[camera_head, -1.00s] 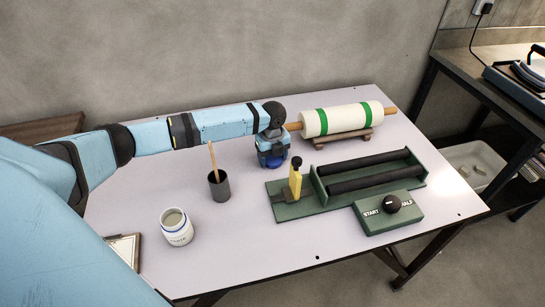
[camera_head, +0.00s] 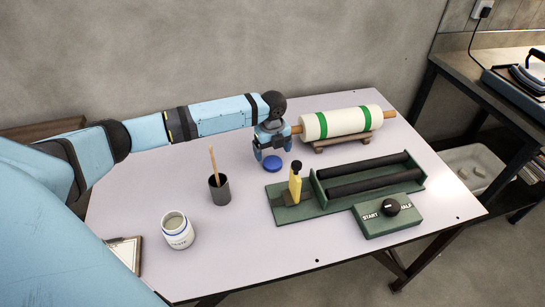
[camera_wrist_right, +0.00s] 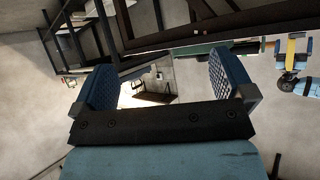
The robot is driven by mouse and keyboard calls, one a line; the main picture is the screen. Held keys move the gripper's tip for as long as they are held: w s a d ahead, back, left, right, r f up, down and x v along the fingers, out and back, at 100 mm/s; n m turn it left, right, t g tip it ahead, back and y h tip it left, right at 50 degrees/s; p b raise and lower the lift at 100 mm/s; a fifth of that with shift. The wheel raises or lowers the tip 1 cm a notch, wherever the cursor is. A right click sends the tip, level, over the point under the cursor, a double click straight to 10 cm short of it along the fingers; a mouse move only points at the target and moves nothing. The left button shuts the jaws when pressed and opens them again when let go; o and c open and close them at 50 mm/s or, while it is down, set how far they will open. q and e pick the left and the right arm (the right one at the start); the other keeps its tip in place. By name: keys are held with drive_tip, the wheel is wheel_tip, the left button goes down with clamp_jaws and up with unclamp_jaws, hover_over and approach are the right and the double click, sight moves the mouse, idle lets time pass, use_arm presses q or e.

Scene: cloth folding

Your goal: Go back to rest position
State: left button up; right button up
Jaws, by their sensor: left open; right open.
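My left gripper (camera_head: 270,155) is open in the head view, with its fingers pointing down above the table. My left arm reaches across from the left edge. My right gripper (camera_wrist_right: 165,85) shows only in the right wrist view. Its two textured blue pads stand wide apart with nothing between them. It appears to be below the table, whose dark frame (camera_wrist_right: 215,22) crosses the top of that view.
The front middle is clear.

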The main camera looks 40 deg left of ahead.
use_arm(q)
wheel_tip(320, 180, up, 8)
drive_tip(key=p, duration=0.1)
drive_tip(key=shift+f, duration=0.15)
